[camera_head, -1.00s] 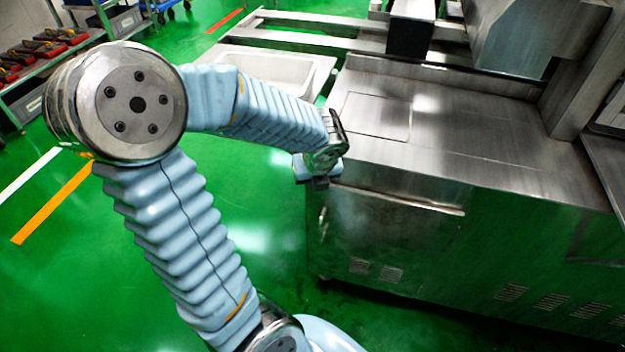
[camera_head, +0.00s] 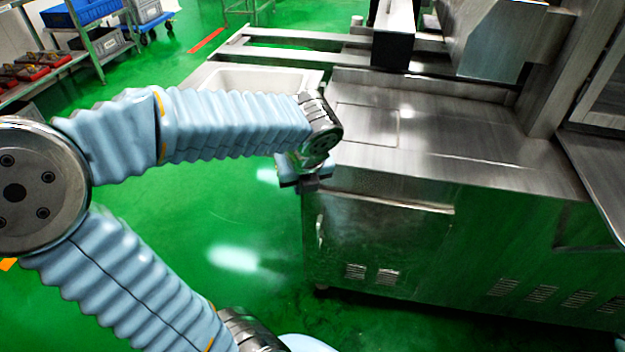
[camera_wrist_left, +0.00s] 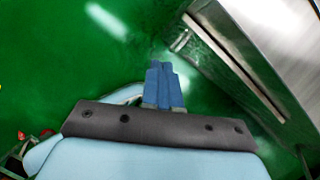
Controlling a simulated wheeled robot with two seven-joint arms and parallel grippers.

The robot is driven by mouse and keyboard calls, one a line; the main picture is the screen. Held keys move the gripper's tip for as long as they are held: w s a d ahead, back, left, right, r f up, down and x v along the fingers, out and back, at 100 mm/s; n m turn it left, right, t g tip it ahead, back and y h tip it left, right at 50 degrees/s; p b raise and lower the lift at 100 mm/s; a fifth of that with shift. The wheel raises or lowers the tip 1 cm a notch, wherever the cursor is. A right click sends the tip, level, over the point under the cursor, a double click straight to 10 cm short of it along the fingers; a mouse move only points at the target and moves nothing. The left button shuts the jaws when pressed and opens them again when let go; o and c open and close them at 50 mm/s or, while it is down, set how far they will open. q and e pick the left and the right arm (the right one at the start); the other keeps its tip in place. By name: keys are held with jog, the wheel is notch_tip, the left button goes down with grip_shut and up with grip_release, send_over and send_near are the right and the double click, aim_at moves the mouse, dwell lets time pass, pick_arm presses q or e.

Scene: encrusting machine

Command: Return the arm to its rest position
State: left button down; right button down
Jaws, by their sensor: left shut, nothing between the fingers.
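My left arm comes in from the left in the head view, with its elbow at the left edge. Its wrist and gripper (camera_head: 303,184) hang at the left front corner of the steel machine (camera_head: 400,165). In the left wrist view the blue fingers of my left gripper (camera_wrist_left: 160,68) are together with nothing between them. They point over the green floor, and the machine's side (camera_wrist_left: 275,50) shows to their right. From the head view I cannot tell whether the wrist touches the machine's edge. My right gripper is in neither view.
A white basin (camera_head: 262,80) stands behind the forearm, left of the machine. A shelf rack (camera_head: 88,50) with bins and red-and-dark items (camera_head: 30,70) is at the far left. The green floor (camera_head: 215,225) in front of the machine's left side is clear.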

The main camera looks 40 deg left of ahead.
pick_arm(q)
jog(key=shift+r, duration=0.15)
jog(key=w+d+f+n+g+h, duration=0.1)
jog(key=d+f+n+h, duration=0.2)
jog(key=d+f+n, duration=0.55)
jog(key=w+d+f+n+g+h, duration=0.1)
jog(key=w+d+f+n+h, duration=0.2)
jog(key=d+f, duration=0.9)
jog(key=s+d+f+n+h, duration=0.1)
jog(key=s+f+n, duration=0.3)
jog(key=f+n, duration=0.3)
jog(key=s+d+f+n, duration=0.1)
jog(key=s+f+n, duration=0.3)
jog(key=f+n, duration=0.4)
notch_tip(320, 180, down, 2)
jog(key=shift+d+h, duration=0.3)
jog(key=shift+h, duration=0.1)
